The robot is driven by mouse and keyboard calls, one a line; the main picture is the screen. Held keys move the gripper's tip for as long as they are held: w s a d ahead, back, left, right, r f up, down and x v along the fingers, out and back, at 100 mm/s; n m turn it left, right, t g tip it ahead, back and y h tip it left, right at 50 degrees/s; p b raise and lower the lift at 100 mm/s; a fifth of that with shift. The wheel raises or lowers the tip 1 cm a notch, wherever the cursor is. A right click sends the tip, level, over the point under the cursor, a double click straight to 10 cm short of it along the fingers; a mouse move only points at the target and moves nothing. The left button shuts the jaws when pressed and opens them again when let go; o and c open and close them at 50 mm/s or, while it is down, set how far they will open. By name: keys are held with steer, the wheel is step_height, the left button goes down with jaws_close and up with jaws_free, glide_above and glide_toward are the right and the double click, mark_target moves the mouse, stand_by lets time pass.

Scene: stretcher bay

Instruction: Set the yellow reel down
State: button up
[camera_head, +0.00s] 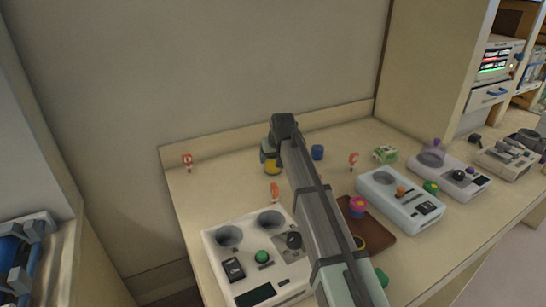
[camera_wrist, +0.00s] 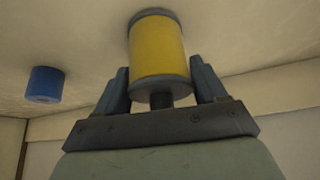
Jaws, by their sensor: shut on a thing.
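The yellow reel (camera_wrist: 158,50), a yellow cylinder with dark grey end rims, is upright between the two fingers of my gripper (camera_wrist: 162,88) in the wrist view. My gripper is shut on it. In the head view the yellow reel (camera_head: 271,166) shows just below my gripper (camera_head: 268,153), at the back of the bench, partly hidden by the arm. It is at or very near the bench top (camera_head: 222,188); I cannot tell whether it touches.
A blue reel (camera_head: 317,152) stands to the right, also in the wrist view (camera_wrist: 45,84). Small red-and-white items (camera_head: 187,161) stand around. A white device with round wells (camera_head: 229,262), a brown tray (camera_head: 381,240) and a pale blue device (camera_head: 376,185) are nearer.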

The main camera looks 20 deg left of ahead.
steer(key=shift+f, duration=0.15)
steer(key=o, duration=1.1)
steer(key=shift+c, duration=0.2)
steer(key=shift+r, duration=0.2)
steer(key=v, duration=1.2)
steer(key=shift+o, duration=0.4)
